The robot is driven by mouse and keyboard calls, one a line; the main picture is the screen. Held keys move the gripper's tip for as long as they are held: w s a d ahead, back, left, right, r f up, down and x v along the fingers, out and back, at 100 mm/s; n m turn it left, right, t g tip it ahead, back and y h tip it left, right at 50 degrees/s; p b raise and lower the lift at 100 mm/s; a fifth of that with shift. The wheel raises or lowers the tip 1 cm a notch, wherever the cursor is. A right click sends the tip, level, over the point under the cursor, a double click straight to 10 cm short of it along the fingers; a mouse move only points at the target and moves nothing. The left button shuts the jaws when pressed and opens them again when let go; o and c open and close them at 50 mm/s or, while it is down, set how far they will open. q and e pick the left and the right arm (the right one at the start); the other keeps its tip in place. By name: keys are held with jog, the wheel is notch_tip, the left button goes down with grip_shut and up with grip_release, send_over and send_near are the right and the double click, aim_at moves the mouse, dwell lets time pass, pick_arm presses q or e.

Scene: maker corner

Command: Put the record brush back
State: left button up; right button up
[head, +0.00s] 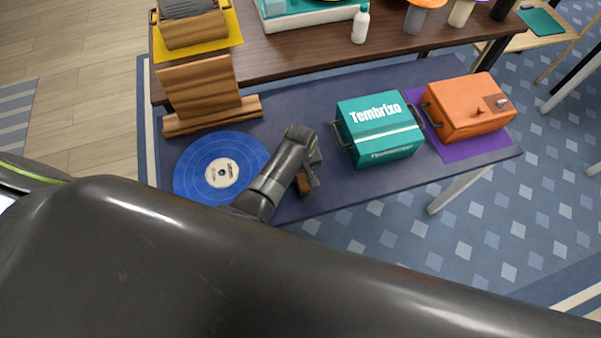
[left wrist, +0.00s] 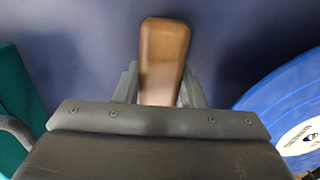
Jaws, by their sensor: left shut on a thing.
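My left gripper (head: 312,175) is shut on a small brown wooden piece, which looks like the record brush (head: 304,185). In the left wrist view the brush (left wrist: 163,58) stands out between the two grey fingers (left wrist: 160,92), over the dark blue tabletop. In the head view it is near the table's front edge, right of the blue record (head: 195,178) and left of the teal box (head: 380,140). I cannot tell whether it touches the table. My arm hides part of the area around it. My right gripper is not in view.
A wooden stand (head: 200,88) is behind the record. An orange case (head: 465,105) sits on a purple mat (head: 462,150) at the right. A brown shelf (head: 310,58) behind holds a white bottle (head: 360,25) and other items. The dark tabletop (head: 285,100) is clear behind my gripper.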

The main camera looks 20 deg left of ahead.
pick_arm(q)
jog(key=shift+f, duration=0.15)
jog(key=o, duration=1)
jog(key=shift+c, duration=0.2)
jog(key=shift+r, duration=0.45)
notch_tip(320, 180, up, 12)
jog(key=shift+f+p, duration=0.25)
jog(key=shift+p, duration=0.15)
